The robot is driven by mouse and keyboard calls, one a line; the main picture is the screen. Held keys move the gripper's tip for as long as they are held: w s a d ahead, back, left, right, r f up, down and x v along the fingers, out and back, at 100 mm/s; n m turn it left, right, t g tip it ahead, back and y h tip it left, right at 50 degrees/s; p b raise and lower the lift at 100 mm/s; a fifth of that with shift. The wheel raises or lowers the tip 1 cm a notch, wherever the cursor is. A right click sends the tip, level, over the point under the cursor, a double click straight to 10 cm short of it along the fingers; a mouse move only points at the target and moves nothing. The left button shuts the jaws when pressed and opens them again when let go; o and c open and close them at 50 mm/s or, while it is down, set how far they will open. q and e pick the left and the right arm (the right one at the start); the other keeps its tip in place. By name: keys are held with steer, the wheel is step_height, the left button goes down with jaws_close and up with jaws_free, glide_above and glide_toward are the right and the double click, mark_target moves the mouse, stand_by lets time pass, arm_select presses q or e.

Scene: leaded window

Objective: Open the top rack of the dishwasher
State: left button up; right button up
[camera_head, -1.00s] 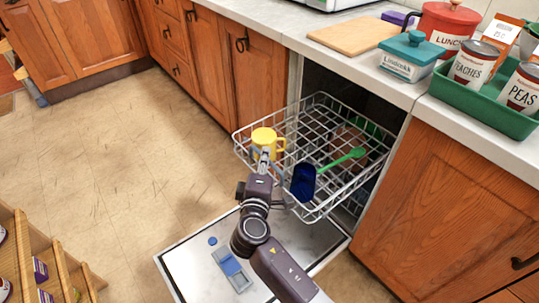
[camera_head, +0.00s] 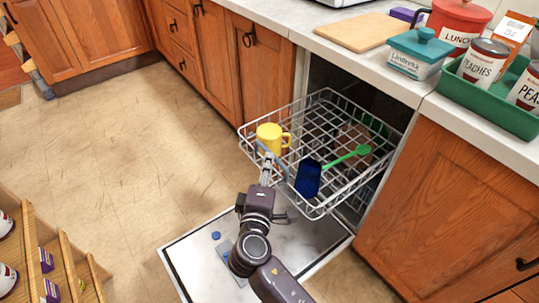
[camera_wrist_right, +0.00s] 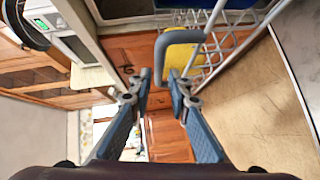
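The top rack (camera_head: 322,113) of the dishwasher is a white wire basket. It stands pulled out of the dark opening, above the lowered door (camera_head: 190,250). Its grey-blue handle (camera_head: 277,163) is at the front edge; the handle also shows in the right wrist view (camera_wrist_right: 178,38). My right gripper (camera_head: 266,162) is beside this handle. My left gripper is not in view.
The rack holds a yellow mug (camera_head: 270,138), a dark blue cup (camera_head: 308,179) and a green spoon (camera_head: 346,156). The counter (camera_head: 460,98) above carries a green tray (camera_head: 484,103) with cans. A wooden shelf (camera_head: 62,258) stands at lower left. Open floor (camera_head: 130,150) lies left.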

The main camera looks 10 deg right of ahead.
steer(key=f+v, duration=0.1)
steer(key=v, duration=0.5)
steer(key=shift+s+r, duration=0.35)
steer(key=shift+r, duration=0.2)
steer(key=shift+a, duration=0.1)
